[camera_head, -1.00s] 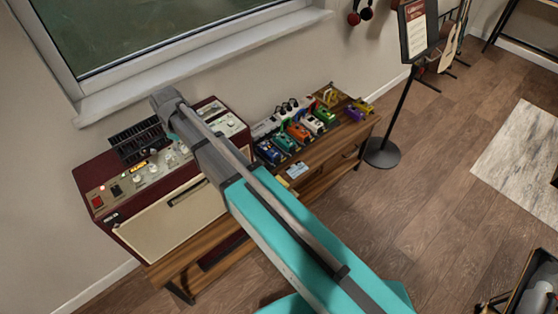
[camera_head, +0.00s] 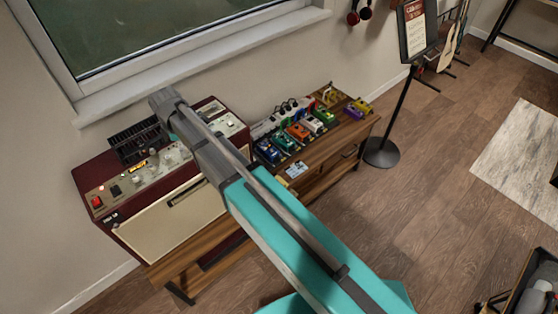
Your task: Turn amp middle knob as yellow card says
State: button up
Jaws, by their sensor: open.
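The amp (camera_head: 163,220) is a dark red box with a cream front, standing on a wooden cabinet by the wall. Its top panel carries a row of small pale knobs (camera_head: 154,169), and my arm covers part of the panel's right side. I cannot tell which knob is the middle one or where any pointer stands. A small yellow patch (camera_head: 138,168) shows behind the knobs; whether it is the yellow card is unclear, and no writing is readable. My arm reaches across the amp from the lower right.
A black slatted part (camera_head: 137,141) rises at the amp's back. Several coloured pedals (camera_head: 298,131) and a pale card (camera_head: 297,170) lie on the cabinet (camera_head: 327,151) to the right. A sign stand (camera_head: 398,110) is farther right. The wooden floor is open there.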

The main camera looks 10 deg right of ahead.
jog(key=shift+n, duration=1)
notch_tip(320, 180, up, 14)
jog(key=p, duration=1.4)
jog(key=s+d+f+m+b, duration=0.3)
jog(key=d+f+m+b, duration=0.2)
jog(key=d, duration=0.5)
jog(key=s+d+f+m+b, duration=0.4)
jog(key=d+f+m+b, duration=0.2)
jog(key=d, duration=0.3)
jog(key=s+d+f+m+b, duration=0.3)
jog(key=d+f+m+b, duration=0.3)
jog(key=d, duration=0.4)
jog(key=shift+s+d+m, duration=0.3)
jog(key=shift+s+m, duration=0.05)
jog(key=shift+m, duration=0.35)
jog(key=shift+s+d+m, duration=1.15)
jog(key=shift+d+m, duration=0.05)
jog(key=shift+d, duration=0.2)
